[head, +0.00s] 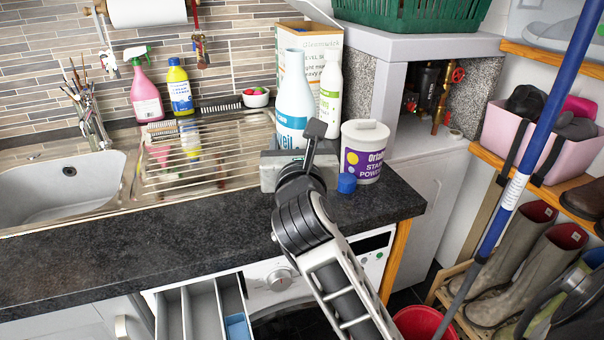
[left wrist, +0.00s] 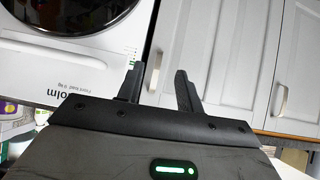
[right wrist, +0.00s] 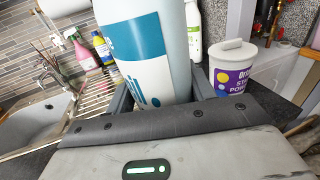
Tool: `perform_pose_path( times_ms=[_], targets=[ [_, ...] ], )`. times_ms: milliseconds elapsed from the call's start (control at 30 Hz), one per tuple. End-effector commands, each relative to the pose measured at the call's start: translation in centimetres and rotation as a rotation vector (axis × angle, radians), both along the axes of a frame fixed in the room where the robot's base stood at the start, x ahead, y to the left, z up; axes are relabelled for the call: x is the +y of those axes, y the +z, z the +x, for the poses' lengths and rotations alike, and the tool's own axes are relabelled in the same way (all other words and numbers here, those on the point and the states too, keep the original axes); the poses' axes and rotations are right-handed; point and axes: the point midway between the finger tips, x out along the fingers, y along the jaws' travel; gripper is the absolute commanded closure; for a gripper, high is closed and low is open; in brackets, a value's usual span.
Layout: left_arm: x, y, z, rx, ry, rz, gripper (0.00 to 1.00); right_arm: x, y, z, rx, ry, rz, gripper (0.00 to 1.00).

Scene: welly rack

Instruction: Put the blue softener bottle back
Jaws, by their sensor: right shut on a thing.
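The softener bottle (head: 294,98) is pale blue with a teal label and stands upright at the back right of the counter. My right gripper (head: 300,160) is shut on its lower part. The bottle fills the middle of the right wrist view (right wrist: 148,50), between the fingers. Its base is hidden behind the gripper, so I cannot tell whether it touches the counter. My left gripper (left wrist: 158,85) is open and empty, low in front of the washing machine (left wrist: 75,50) and white cupboard doors (left wrist: 230,50). It is not in the head view.
A stain powder tub (head: 364,152) and a small blue cap (head: 346,183) are close right of my right gripper. A white bottle (head: 330,95) and a carton (head: 312,45) stand behind. The drying rack (head: 190,160) lies left. An open drawer (head: 205,310) juts out below the counter.

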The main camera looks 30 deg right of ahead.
Motion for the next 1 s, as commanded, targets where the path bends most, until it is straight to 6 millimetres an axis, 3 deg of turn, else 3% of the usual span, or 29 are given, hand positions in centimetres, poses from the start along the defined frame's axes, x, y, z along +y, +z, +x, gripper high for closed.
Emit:
perform_pose_path(
  times_ms=[200, 400, 700, 867, 1000],
  targets=[
    [0.1, 0.4, 0.4, -0.009, 0.004, -0.001, 0.64, -3.3, -2.6, 3.9, 0.002, -0.001, -0.005, 0.79],
    [0.1, -0.1, 0.3, -0.004, 0.003, 0.000, 0.64, -5.0, -6.0, 6.0, -0.002, 0.000, -0.003, 0.79],
    [0.0, -0.4, 0.1, 0.003, 0.003, -0.002, 0.64, -6.1, -8.2, 7.4, -0.003, 0.000, -0.001, 0.79],
    [-0.1, -0.6, 0.0, 0.005, 0.001, -0.005, 0.64, -6.0, -10.4, 7.2, -0.001, 0.001, -0.002, 0.79],
    [-0.3, -0.3, 0.1, 0.000, 0.000, -0.008, 0.64, -5.9, -10.9, 7.2, -0.005, 0.002, -0.002, 0.79]
  ],
)
